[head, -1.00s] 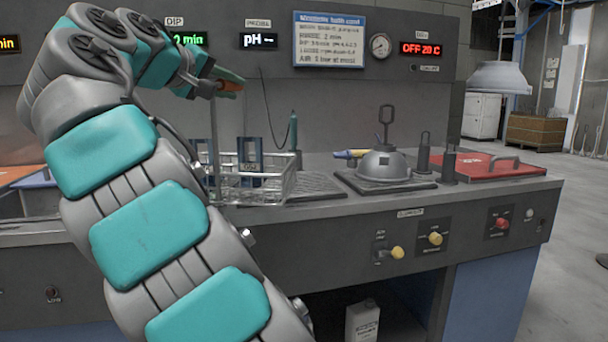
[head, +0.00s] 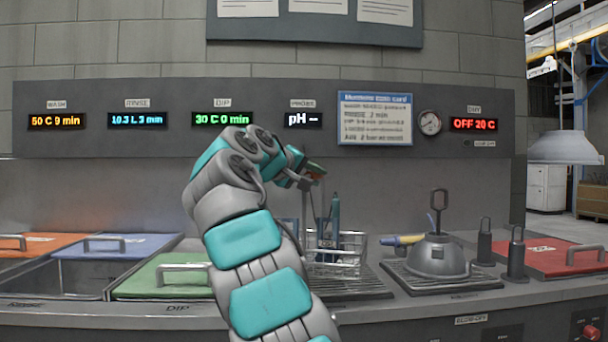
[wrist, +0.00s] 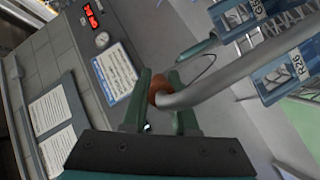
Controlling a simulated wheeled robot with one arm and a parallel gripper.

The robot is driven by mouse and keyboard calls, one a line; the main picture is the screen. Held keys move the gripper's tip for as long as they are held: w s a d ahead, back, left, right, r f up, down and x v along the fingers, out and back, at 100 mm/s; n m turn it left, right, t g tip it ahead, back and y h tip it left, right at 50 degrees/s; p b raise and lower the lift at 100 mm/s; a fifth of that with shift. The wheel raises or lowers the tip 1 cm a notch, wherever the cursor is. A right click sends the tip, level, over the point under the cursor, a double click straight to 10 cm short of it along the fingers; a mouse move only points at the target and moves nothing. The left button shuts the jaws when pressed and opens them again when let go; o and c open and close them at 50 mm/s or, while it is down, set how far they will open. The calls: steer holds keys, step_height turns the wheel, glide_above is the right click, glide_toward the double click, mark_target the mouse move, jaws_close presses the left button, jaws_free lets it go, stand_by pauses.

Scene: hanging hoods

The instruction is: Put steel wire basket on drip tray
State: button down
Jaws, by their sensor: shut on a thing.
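The steel wire basket (head: 350,262) hangs below my gripper (head: 314,171) in the head view. My gripper is shut on the brown grip (wrist: 159,89) of its bent metal handle (wrist: 215,80) in the wrist view. Blue racks, one marked R26 (wrist: 297,68), sit in the basket. The drip tray (head: 365,287), a dark ribbed plate on the counter, shows below and right of the basket. The basket covers part of it in the picture, and my arm hides its left side. I cannot tell whether the basket touches the tray.
A metal dome (head: 437,258) with an upright handle stands on a ribbed plate to the right. Two dark cylinders (head: 516,258) and a red lid (head: 560,256) are beyond it. A green lid (head: 150,280), a blue lid (head: 125,245) and an open basin (head: 75,278) lie left.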

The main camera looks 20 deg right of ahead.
steer(key=shift+w+d+f+b, duration=0.4)
steer(key=shift+w+d+f, duration=0.45)
steer(key=shift+d+f, duration=0.15)
steer(key=shift+w+d+f+b, duration=0.35)
steer(key=shift+w+d+f, duration=0.45)
steer(key=shift+d+f, duration=0.2)
steer(key=shift+r, duration=0.1)
steer(key=c, duration=0.7)
jaws_free()
glide_toward(323, 191)
steer(key=s+a, duration=0.2)
steer(key=s, duration=0.1)
steer(key=s+a, duration=0.1)
steer(key=shift+s+r+b, duration=0.25)
steer(key=shift+r+b, duration=0.05)
steer(key=shift+r, duration=0.05)
